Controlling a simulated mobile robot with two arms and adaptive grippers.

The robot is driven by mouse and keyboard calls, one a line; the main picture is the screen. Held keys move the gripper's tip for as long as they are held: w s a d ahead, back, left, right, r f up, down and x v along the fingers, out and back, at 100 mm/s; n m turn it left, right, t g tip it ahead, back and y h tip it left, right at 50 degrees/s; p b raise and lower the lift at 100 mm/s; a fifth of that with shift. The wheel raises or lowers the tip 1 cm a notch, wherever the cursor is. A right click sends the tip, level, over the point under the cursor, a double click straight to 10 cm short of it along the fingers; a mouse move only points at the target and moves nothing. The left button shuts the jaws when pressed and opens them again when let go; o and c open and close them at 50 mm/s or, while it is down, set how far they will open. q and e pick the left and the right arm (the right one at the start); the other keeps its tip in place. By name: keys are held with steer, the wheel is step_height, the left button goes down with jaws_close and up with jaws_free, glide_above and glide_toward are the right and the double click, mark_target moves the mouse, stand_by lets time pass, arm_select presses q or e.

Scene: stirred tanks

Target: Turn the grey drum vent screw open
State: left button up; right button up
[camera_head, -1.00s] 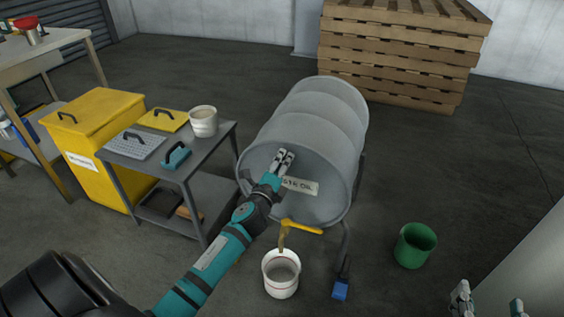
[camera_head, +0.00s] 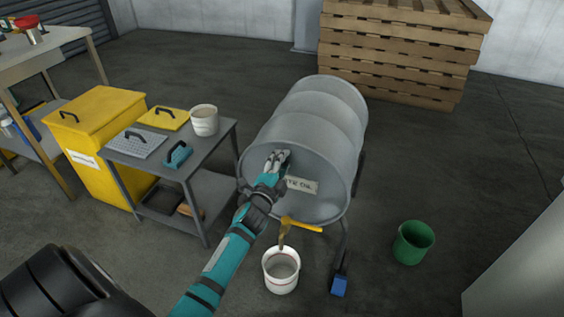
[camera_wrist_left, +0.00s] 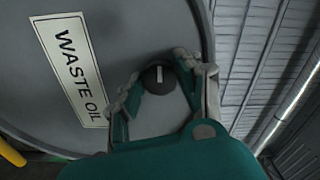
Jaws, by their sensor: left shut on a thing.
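The grey drum (camera_head: 318,118) lies on its side on a stand, its round end facing me with a "WASTE OIL" label (camera_head: 302,186). The vent screw (camera_wrist_left: 159,77) is a small dark round knob with a pale line, upright in the left wrist view, on the drum end beside the label. My left gripper (camera_head: 277,161) is at the upper part of the drum end and hides the screw in the head view. In the left wrist view its two fingers (camera_wrist_left: 160,73) are on both sides of the screw, shut on it. My right gripper is out of view.
A yellow tap (camera_head: 300,226) sits low on the drum end above a white bucket (camera_head: 281,270). A grey cart (camera_head: 205,160) and a yellow bin (camera_head: 84,180) stand left. A green bucket (camera_head: 413,243) is on the floor at right. Pallets (camera_head: 400,50) are stacked behind.

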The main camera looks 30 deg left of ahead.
arm_select(q)
steer(key=shift+f, duration=0.1)
stand_by(0.3)
steer(key=o, duration=1.1)
steer(key=shift+o, duration=0.2)
steer(key=shift+s, duration=0.1)
steer(key=v, duration=1.1)
steer(key=shift+s, duration=0.4)
